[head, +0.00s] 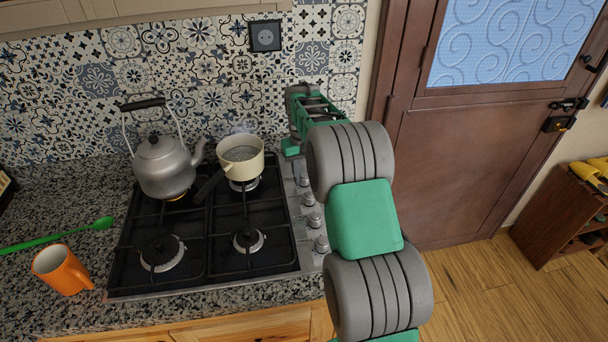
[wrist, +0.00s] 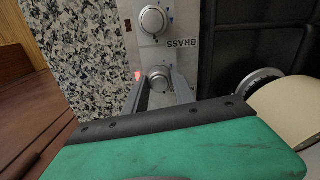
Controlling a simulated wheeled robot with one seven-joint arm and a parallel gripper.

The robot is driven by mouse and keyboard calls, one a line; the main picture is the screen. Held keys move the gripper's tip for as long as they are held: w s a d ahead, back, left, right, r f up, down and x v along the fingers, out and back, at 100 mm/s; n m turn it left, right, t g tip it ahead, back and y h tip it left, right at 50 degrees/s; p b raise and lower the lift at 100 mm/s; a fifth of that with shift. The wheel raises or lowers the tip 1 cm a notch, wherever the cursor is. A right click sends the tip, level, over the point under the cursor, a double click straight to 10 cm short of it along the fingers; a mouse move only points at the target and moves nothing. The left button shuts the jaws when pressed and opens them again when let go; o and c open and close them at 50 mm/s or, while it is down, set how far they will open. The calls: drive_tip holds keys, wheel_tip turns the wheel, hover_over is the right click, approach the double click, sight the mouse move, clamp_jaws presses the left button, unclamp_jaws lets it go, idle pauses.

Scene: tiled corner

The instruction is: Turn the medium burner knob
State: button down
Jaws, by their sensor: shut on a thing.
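A row of round silver knobs runs along the right side of the gas stove (head: 254,276); a near one shows in the head view (head: 321,244). In the wrist view, my gripper (wrist: 160,80) has one finger on each side of a knob (wrist: 160,74) and is shut on it. A neighbouring knob (wrist: 153,20) stands just above it in that view, apart from the fingers. In the head view my arm rises over the right edge of the stove, and the held knob is hard to make out. I cannot tell which burner it serves.
A cream saucepan (head: 240,158) sits on the back right burner, its dark handle pointing front left. A metal kettle (head: 168,167) stands on the back left burner, with an orange glow beneath.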

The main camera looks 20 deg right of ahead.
sight(303, 175)
drive_tip(key=shift+m, duration=1.9)
drive_tip(key=c, duration=1)
unclamp_jaws()
drive_tip(key=shift+c, duration=0.2)
wheel_tip(303, 175, up, 8)
drive_tip(key=shift+w+a+f+b, duration=0.1)
drive_tip(key=shift+b, duration=0.5)
